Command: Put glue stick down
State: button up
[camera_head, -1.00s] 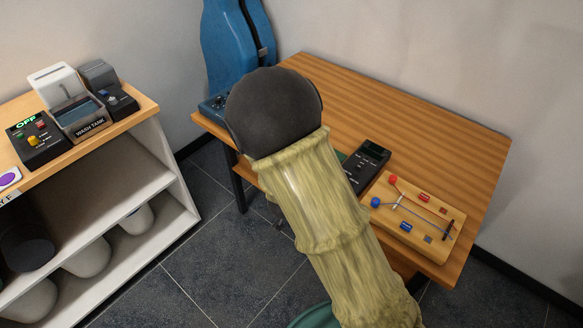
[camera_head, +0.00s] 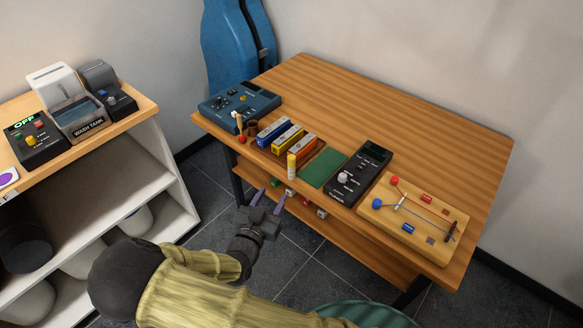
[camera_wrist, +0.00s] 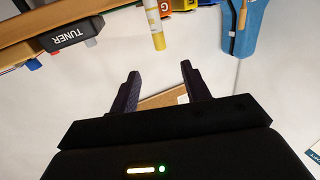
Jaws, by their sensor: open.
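The glue stick (camera_head: 291,166), pale with yellow ends, stands upright at the front edge of the wooden table (camera_head: 400,110), in front of an orange box. It also shows at the top of the wrist view (camera_wrist: 154,18). My gripper (camera_head: 269,200) is in front of the table, lower in the picture than the glue stick and apart from it. Its two purple-grey fingers are spread with nothing between them, as the wrist view also shows (camera_wrist: 160,76).
Coloured boxes (camera_head: 287,138), a green mat (camera_head: 323,168), a black tuner (camera_head: 359,174), a wooden board (camera_head: 413,217) and a blue device (camera_head: 240,107) line the table's front. The back is bare. A shelf unit (camera_head: 150,165) stands left. Small items lie on the table's lower shelf.

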aim_at(294, 157)
jog(key=p+x, duration=0.2)
jog(key=x, duration=0.9)
jog(key=shift+w, duration=0.2)
jog(key=shift+w+d, duration=0.2)
jog(key=shift+w, duration=0.2)
jog(key=shift+p+x, duration=0.85)
jog(key=shift+x, duration=1.75)
jog(key=shift+f, duration=0.1)
grip_shut()
